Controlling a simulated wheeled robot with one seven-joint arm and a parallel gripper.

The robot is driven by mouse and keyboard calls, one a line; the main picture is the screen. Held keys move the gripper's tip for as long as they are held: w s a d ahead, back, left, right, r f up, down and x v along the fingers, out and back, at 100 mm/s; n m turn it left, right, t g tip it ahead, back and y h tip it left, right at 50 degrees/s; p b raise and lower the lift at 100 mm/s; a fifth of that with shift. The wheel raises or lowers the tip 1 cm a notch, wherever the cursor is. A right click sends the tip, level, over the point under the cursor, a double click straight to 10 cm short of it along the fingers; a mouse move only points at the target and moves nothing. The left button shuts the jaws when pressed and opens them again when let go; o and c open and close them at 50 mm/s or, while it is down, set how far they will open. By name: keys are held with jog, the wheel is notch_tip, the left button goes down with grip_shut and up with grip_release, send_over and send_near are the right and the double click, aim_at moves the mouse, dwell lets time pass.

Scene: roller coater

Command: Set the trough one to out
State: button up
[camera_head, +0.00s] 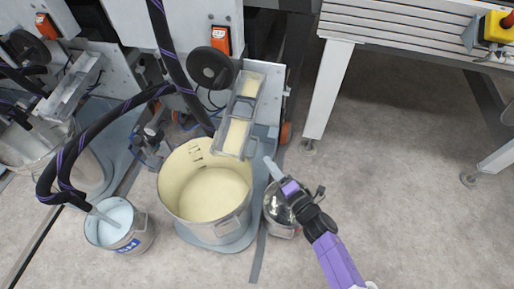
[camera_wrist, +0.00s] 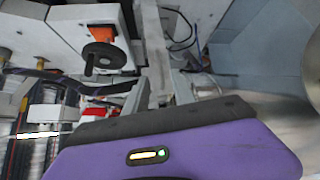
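A grey trough (camera_head: 231,137) with cream liquid in it hangs from the machine on the right, its lower end over the rim of a large bucket (camera_head: 178,213) of cream liquid. A second, similar trough (camera_head: 88,72) is at the left machine. No label shows which is trough one. My gripper (camera_head: 268,162) is just right of and below the near trough's lower end, apparently apart from it. In the wrist view my gripper's purple body fills the bottom.
A black handwheel (camera_head: 209,67) and an orange switch (camera_head: 221,40) are beside the near trough. A small pail (camera_head: 138,239) and black hoses (camera_head: 118,107) are left. Open floor (camera_head: 400,200) lies right, below a table frame (camera_head: 326,90).

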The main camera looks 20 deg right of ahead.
jog(key=w+a+b, duration=0.1)
jog(key=w, duration=0.6)
jog(key=shift+w+f+b, duration=0.15)
jog(key=shift+w+b, duration=0.05)
jog(key=shift+b, duration=0.2)
jog(key=shift+a, duration=0.1)
jog(key=shift+c, duration=0.2)
grip_shut()
dwell(0.8)
